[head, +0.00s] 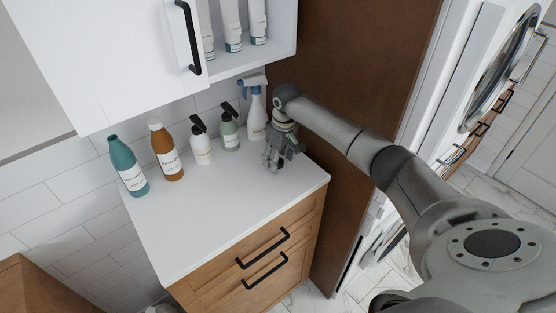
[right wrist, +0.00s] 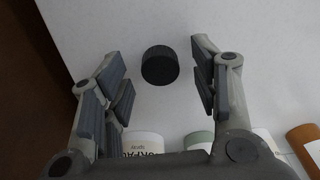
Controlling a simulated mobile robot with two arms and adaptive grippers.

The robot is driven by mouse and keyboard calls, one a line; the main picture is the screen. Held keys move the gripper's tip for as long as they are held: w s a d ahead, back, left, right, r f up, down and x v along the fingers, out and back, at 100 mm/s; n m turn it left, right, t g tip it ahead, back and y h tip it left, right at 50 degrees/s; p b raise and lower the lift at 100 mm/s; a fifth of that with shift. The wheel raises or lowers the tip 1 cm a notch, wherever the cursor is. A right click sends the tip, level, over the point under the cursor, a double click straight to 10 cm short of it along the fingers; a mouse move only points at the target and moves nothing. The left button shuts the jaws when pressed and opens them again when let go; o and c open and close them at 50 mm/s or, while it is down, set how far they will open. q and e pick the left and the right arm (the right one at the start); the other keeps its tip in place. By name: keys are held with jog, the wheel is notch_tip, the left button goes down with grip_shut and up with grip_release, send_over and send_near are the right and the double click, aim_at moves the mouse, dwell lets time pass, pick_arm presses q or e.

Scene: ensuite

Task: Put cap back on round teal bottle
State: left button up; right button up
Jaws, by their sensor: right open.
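The round teal bottle (head: 130,172) stands upright at the left end of the white counter in the head view, with a white label and no dark cap on its neck. A dark round cap (right wrist: 160,65) lies on the white surface in the right wrist view. My right gripper (head: 273,166) points down over the right part of the counter. It is open, and in the right wrist view its fingers (right wrist: 160,82) stand on both sides of the cap with gaps. The gripper mostly hides the cap in the head view. My left gripper is not in view.
An amber bottle (head: 167,158), a white pump bottle (head: 202,150), a green pump bottle (head: 230,136) and a spray bottle (head: 256,115) line the wall. A white cabinet (head: 120,50) hangs above. A brown panel (head: 345,70) bounds the right. The counter's front (head: 210,215) is clear.

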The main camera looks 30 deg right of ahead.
jog(key=shift+f, duration=0.2)
jog(key=shift+c, duration=0.5)
jog(key=c, duration=0.7)
jog(key=shift+o, duration=0.2)
jog(key=shift+r, duration=0.1)
jog(key=shift+r+b, duration=0.45)
jog(key=shift+r, duration=0.1)
jog(key=s+a+r+b, duration=0.1)
jog(key=s+a+r, duration=0.1)
jog(key=s+r, duration=0.4)
jog(key=s+a+r+b, duration=0.2)
jog(key=s+a+r, duration=0.1)
jog(key=s+r, duration=0.2)
jog(key=shift+s+a+r, duration=0.3)
jog(key=shift+s+r, duration=0.1)
jog(key=shift+s, duration=0.5)
